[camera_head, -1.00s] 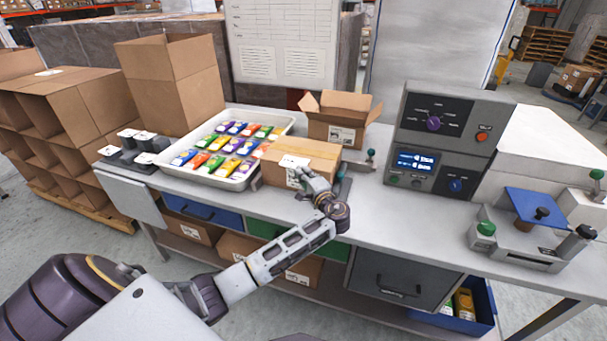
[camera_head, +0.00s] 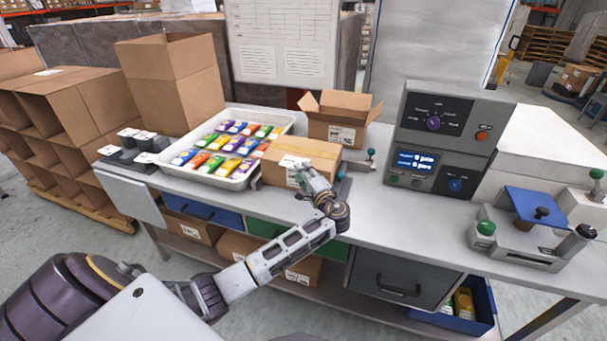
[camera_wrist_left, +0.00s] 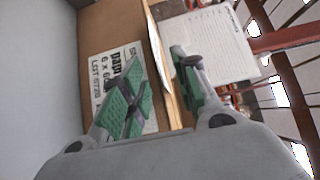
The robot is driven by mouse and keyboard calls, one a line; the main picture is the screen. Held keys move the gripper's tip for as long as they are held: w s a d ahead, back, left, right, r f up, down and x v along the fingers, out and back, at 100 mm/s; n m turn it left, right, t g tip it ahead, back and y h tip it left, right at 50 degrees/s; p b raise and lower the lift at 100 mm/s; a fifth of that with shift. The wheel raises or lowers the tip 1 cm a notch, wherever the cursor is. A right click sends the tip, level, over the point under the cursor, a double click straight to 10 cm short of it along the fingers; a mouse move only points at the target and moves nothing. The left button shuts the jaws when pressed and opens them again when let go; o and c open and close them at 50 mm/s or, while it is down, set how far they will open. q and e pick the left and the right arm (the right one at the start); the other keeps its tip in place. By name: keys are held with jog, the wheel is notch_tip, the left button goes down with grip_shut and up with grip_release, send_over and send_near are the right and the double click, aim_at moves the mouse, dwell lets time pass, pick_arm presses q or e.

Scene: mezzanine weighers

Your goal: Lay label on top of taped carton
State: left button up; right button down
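The taped carton (camera_head: 315,151) sits closed on the bench, right of the white tray. The white label (camera_head: 292,160) lies on its top near the front edge, and shows nearly edge-on in the left wrist view (camera_wrist_left: 158,45). A printed sticker (camera_wrist_left: 108,82) is on the carton's side. My left gripper (camera_head: 307,170) is at the carton's front top edge. In the left wrist view its green-padded fingers (camera_wrist_left: 160,72) stand apart, one before the carton's side and one over its top. The label appears between them, not clamped. My right gripper is not in view.
The white tray (camera_head: 243,182) of colourful packs stands left of the carton. An open carton (camera_head: 338,130) stands behind it. A small green-knobbed fixture (camera_head: 371,154) and a grey control box (camera_head: 447,135) are to the right. Bare bench lies in front of the control box.

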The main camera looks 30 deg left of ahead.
pick_arm(q)
jog(key=v, duration=1.2)
dwell(0.6)
jog(key=s+d+f+n+g+h, duration=0.3)
jog(key=s+f+g+h, duration=0.2)
jog(key=s+f+h, duration=0.9)
jog(key=s+d+n+g+h, duration=0.1)
jog(key=s+d, duration=0.4)
jog(key=s, duration=0.7)
notch_tip(320, 180, down, 33)
jog(key=s+a+g, duration=0.1)
jog(key=s+a, duration=0.1)
jog(key=s+a+f, duration=0.2)
jog(key=s+f, duration=0.8)
jog(key=s+a+f+g, duration=0.1)
jog(key=s+a+f, duration=0.2)
jog(key=s+f, duration=0.7)
jog(key=shift+s+a+f, duration=0.15)
jog(key=shift+s+a, duration=0.05)
jog(key=shift+s, duration=0.65)
